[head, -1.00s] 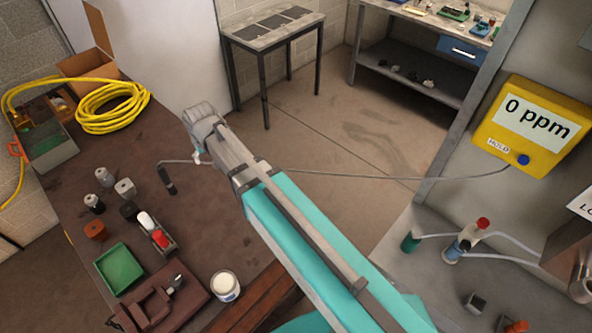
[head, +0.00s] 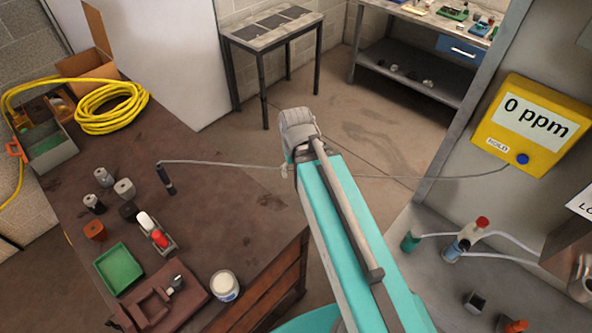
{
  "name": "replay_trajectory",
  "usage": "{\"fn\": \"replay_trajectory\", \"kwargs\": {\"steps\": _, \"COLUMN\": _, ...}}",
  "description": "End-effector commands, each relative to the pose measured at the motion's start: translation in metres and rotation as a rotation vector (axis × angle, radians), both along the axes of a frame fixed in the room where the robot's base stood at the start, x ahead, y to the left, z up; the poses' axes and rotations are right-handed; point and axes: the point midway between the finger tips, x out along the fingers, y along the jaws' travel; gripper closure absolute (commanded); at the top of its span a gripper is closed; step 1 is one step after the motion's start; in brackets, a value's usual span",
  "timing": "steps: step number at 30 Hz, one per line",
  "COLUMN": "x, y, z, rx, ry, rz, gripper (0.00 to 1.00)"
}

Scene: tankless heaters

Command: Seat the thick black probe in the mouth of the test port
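The thick black probe (head: 166,179) is on the brown workbench (head: 215,205), a little tilted in the picture. A thin grey cable (head: 225,164) leaves its top, passes behind my arm and runs to the yellow meter (head: 530,127), which reads 0 ppm. My arm reaches up through the middle of the view, its grey end over the floor right of the bench. My gripper's fingers are hidden behind it. The probe stands apart, to the left of the arm's end. A metal pipe end (head: 582,286) shows at the right edge; I cannot tell if it is the test port.
A green tray (head: 118,268), a white tub (head: 224,285) and several small blocks stand on the bench. A coiled yellow hose (head: 112,107) lies behind. Bottles with tubes (head: 465,242) stand on the grey surface at right. The bench right of the probe is clear.

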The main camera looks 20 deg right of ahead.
Motion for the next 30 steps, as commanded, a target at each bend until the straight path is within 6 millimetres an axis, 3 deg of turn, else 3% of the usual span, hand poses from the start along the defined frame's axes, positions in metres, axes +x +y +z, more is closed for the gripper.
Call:
{"fn": "replay_trajectory", "kwargs": {"steps": 14, "x": 0.0, "y": -0.001, "z": -0.006, "rx": 0.0, "ry": 0.001, "rz": -0.001, "gripper": 0.25}}
{"fn": "replay_trajectory", "kwargs": {"steps": 20, "x": 0.0, "y": 0.0, "z": -0.027, "rx": 0.0, "ry": 0.0, "rz": -0.001, "gripper": 0.25}}
{"fn": "replay_trajectory", "kwargs": {"steps": 30, "x": 0.0, "y": 0.0, "z": -0.08, "rx": 0.0, "ry": 0.0, "rz": 0.0, "gripper": 0.25}}
